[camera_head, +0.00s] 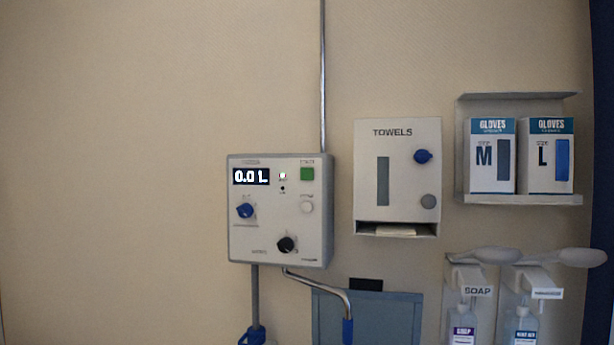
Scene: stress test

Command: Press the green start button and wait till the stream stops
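The box's display (250,177) reads 0.0 L. A small lit lamp (282,176) sits between the display and the button, with a dark dot below it. A white round button (306,207), a blue knob (245,210) and a black knob (286,244) are on the same face. A bent metal spout (335,291) with a blue tip (347,330) comes out below. No stream shows at the tip. Neither gripper is in view.
A towel dispenser (397,160) hangs right of the box. A shelf (520,199) with M and L glove boxes is farther right, above two soap-type dispensers (463,300). A grey-blue panel (385,318) is below. The wall left of the box is bare.

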